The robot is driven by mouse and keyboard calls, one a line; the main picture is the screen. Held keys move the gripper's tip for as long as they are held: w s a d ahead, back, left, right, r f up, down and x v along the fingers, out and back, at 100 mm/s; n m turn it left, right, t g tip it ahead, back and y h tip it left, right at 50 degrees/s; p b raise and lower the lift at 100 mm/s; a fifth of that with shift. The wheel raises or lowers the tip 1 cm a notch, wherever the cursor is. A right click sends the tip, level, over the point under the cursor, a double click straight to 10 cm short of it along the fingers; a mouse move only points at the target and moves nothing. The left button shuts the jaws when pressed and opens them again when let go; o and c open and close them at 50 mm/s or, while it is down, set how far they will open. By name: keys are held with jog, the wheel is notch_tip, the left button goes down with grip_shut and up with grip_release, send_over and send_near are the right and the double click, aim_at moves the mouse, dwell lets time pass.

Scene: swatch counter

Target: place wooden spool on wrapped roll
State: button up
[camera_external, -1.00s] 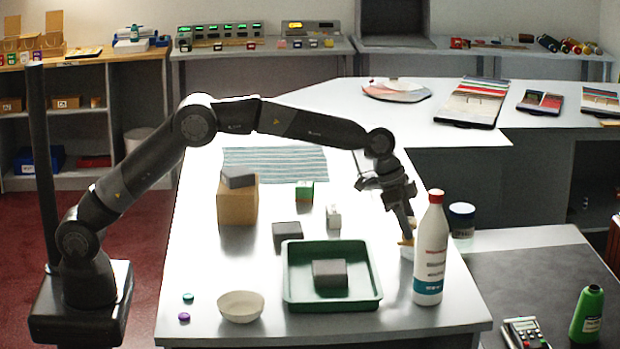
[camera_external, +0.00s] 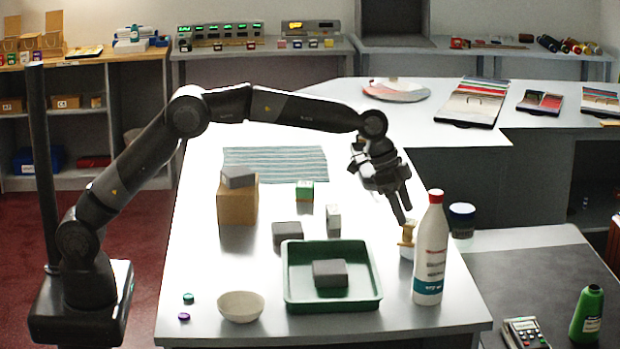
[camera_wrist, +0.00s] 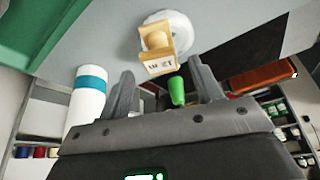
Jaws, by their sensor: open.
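The wooden spool (camera_external: 408,233), tan with a "12 m" label in the wrist view (camera_wrist: 160,64), sits on a white round piece (camera_external: 406,253), apparently the wrapped roll, which also shows in the wrist view (camera_wrist: 180,24). The spool appears to rest on top of it; the contact is not clearly visible. My gripper (camera_external: 403,213) is open and empty, just above the spool and clear of it. In the wrist view its two fingers (camera_wrist: 164,82) stand apart, with the spool beyond their tips.
A white bottle (camera_external: 430,255) with a red cap stands close to the right of the spool. A green tray (camera_external: 372,301) holding a dark block (camera_external: 330,275) lies to the left. A small white box (camera_external: 333,217) stands behind the tray. The table's right edge is near.

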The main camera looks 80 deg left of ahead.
jog(key=s+a+r+n, duration=0.1)
jog(key=s+a+r, duration=0.2)
jog(key=s+r, duration=1.15)
jog(key=s+n+y, duration=0.1)
jog(key=s, duration=1.3)
jog(key=s+a+f, duration=0.1)
jog(key=s+f, duration=0.2)
jog(key=s, duration=0.5)
jog(key=s+a+f+n+t, duration=0.1)
jog(key=s+f, duration=0.3)
jog(key=s, duration=0.4)
jog(key=s+a+f+n, duration=0.1)
jog(key=s+f, duration=0.2)
jog(key=s, duration=0.5)
jog(key=shift+s+f+y, duration=0.25)
jog(key=shift+y, duration=0.15)
